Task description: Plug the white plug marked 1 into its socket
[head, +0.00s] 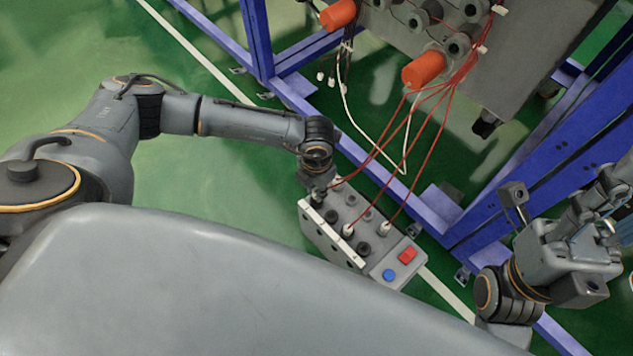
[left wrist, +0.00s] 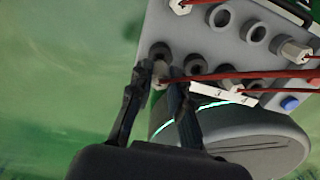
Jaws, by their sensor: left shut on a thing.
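A grey control box (head: 310,232) stands on the floor beside the blue frame, with dark sockets on its top. My left gripper (head: 317,192) is over the box's upper-left end. In the left wrist view my left gripper (left wrist: 160,80) is shut on a white plug (left wrist: 158,84) with a red cable. The plug is mostly hidden between the fingers, and its number cannot be read. A dark socket (left wrist: 160,51) lies just beyond the fingertips; I cannot tell whether the plug touches it. My right gripper (head: 575,245) is at the right, away from the box; its fingers are unclear.
Other white plugs (head: 385,228) with red cables stand in the box. A red button (head: 407,255) and a blue button (head: 389,275) are at its near end. Red and white cables hang from the machine (head: 520,60) with orange cylinders (head: 424,70). Blue beams (head: 440,205) run alongside.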

